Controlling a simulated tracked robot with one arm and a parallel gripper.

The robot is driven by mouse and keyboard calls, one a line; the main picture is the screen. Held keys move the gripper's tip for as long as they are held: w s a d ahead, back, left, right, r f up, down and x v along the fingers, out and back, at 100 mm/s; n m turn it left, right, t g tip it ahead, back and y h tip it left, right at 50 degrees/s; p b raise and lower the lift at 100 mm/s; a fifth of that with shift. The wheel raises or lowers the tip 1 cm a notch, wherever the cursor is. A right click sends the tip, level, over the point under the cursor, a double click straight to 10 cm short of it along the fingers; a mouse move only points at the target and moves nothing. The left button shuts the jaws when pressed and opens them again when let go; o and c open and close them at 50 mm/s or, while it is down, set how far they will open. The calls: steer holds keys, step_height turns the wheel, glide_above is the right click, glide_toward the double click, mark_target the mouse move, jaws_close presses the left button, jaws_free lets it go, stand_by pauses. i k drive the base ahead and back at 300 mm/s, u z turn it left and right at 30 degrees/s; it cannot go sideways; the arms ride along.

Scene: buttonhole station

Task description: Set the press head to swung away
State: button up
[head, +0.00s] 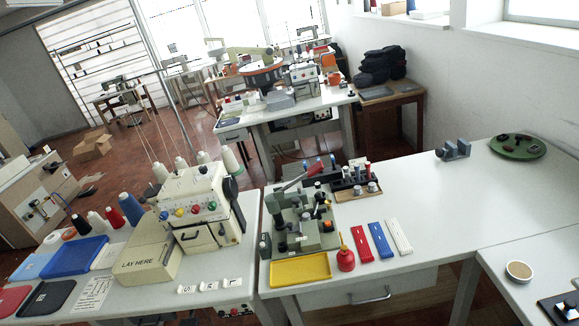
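A grey-green bench device with a red lever (307,178) stands on the near white table, right of the cream sewing machine (200,208). It has several upright posts and knobs, and its parts overlap. Which part is the press head, and how it is turned, is too small to tell. A green arm-like part (250,52) with orange below it shows on the far table; I cannot tell whether it belongs to a press. My gripper is not in view.
A yellow tray (300,270), a red oil bottle (345,255) and red, blue and white strips (375,241) lie by the device. A grey block (453,150) and green dish (517,147) sit farther right. The table (425,195) between is bare.

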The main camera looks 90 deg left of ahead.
mark_target(276, 201)
steer(key=u, duration=2.05)
